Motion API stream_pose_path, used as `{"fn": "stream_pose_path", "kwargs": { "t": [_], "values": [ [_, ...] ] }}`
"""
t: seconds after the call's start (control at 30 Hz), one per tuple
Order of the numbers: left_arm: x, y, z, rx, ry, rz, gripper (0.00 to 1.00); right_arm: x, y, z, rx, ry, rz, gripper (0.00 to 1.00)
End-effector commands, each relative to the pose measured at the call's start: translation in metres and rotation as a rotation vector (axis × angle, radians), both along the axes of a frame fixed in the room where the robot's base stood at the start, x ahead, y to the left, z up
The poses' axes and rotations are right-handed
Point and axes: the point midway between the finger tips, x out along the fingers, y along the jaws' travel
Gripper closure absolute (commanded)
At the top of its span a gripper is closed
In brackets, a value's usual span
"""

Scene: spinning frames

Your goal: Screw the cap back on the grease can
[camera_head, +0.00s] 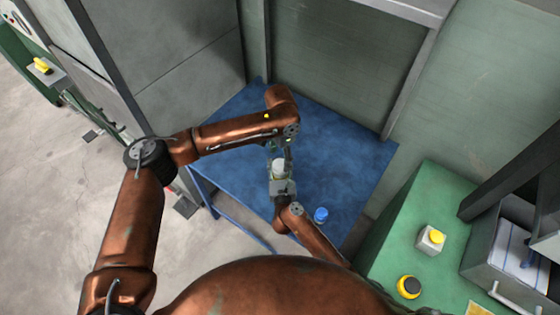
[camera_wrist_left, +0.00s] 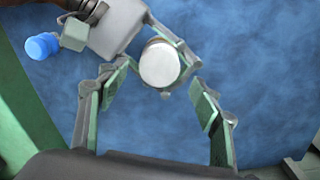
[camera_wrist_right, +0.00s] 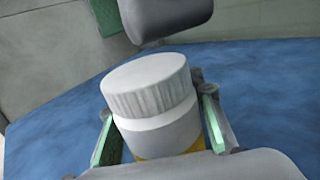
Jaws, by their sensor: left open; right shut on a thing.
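The grease can (camera_wrist_right: 163,136) is white with a yellow band low down. It stands upright between the fingers of my right gripper (camera_wrist_right: 160,128), which is shut on its sides. A white ribbed cap (camera_wrist_right: 148,85) sits on top of the can; I cannot tell how tight it is. From above, the cap's round white top (camera_wrist_left: 159,65) shows in the left wrist view. My left gripper (camera_wrist_left: 159,85) is open, pointing down from above, with its fingers apart and the cap between and slightly beyond them. In the head view the can (camera_head: 279,168) is partly hidden by both grippers.
A blue table (camera_head: 340,165) lies under both hands. A small blue capped object (camera_head: 321,214) stands on it near my right forearm.

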Motion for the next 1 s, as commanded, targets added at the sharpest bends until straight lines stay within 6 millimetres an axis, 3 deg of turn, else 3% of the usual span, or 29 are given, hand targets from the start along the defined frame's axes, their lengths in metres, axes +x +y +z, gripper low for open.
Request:
{"fn": "stream_pose_path", "kwargs": {
  "t": [0.2,0.4,0.83,0.87,1.0],
  "values": [
    [0.001,0.000,0.047,-0.001,-0.002,0.001,0.41,0.000,0.000,0.002,0.001,-0.003,0.001,1.00],
    [0.001,0.000,0.075,-0.001,0.001,0.001,0.41,0.000,0.000,0.002,0.001,-0.003,0.001,1.00],
    [0.001,0.001,0.085,0.000,0.000,0.002,0.41,0.000,0.000,0.002,0.001,-0.003,0.001,1.00],
    [0.001,0.001,0.085,-0.001,0.001,0.002,0.41,0.000,0.000,0.002,0.001,-0.003,0.001,0.77],
    [0.001,0.001,0.085,-0.001,0.001,0.001,0.41,0.000,0.000,0.001,0.001,-0.002,0.000,0.67]
  ]
}}
